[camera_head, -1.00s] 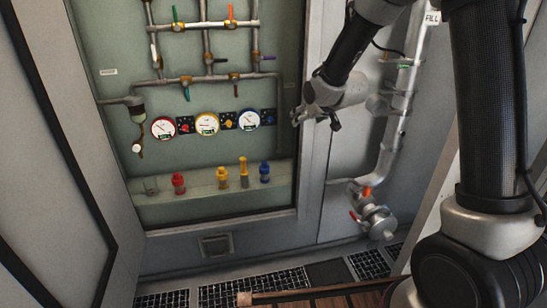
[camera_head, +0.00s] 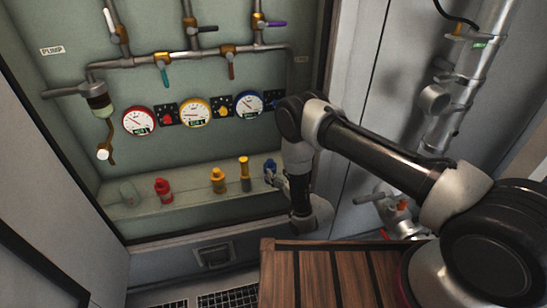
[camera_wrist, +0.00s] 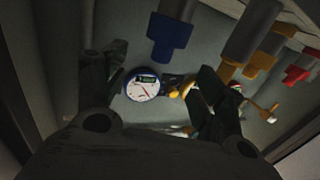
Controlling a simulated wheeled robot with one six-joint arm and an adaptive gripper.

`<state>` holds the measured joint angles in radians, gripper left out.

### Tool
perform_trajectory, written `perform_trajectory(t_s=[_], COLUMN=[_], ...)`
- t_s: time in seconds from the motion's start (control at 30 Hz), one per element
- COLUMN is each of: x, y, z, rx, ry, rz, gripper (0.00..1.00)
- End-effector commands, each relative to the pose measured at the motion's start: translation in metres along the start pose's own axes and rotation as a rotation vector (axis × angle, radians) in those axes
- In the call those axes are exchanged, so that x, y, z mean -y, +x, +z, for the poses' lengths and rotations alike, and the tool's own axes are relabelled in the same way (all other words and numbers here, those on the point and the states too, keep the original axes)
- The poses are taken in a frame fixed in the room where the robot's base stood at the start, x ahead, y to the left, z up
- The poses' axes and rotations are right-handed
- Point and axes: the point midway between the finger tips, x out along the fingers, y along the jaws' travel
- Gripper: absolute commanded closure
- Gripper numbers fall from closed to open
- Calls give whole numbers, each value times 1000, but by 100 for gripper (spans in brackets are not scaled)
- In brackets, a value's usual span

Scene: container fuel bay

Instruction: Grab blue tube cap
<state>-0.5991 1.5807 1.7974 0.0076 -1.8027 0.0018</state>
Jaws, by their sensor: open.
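The blue tube cap (camera_head: 269,167) stands at the right end of a row of capped tubes on the cabinet shelf. In the wrist view the blue cap (camera_wrist: 170,35) shows at the top, on a grey cylinder, with the picture turned over. My gripper (camera_head: 279,181) is at the shelf, close beside the blue cap on its right. In the wrist view my gripper (camera_wrist: 155,72) has its two dark fingers spread apart with nothing between them. The cap lies beyond the fingertips; I cannot tell whether a finger touches it.
A yellow tube (camera_head: 244,174), a shorter yellow cap (camera_head: 218,180) and a red cap (camera_head: 163,191) stand left of the blue one. The blue-rimmed gauge (camera_head: 249,103) is on the wall above. The cabinet's lower frame (camera_head: 210,229) runs in front of the shelf.

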Motion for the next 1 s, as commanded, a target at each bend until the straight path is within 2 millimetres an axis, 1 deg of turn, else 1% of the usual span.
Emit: perform_trajectory(t_s=[0.07,0.27,0.53,0.63,0.83,0.87,1.0], x=[2,2,2,2,2,2,2], y=[4,28,68,74,75,75,75], z=[2,1,2,2,2,2,2], rx=[-8,-9,-7,-6,-5,-5,-5], ry=[0,0,0,0,0,0,0], rz=[-3,-2,-2,-2,-2,-2,-2], gripper=[30,30,30,30,30,34,59])
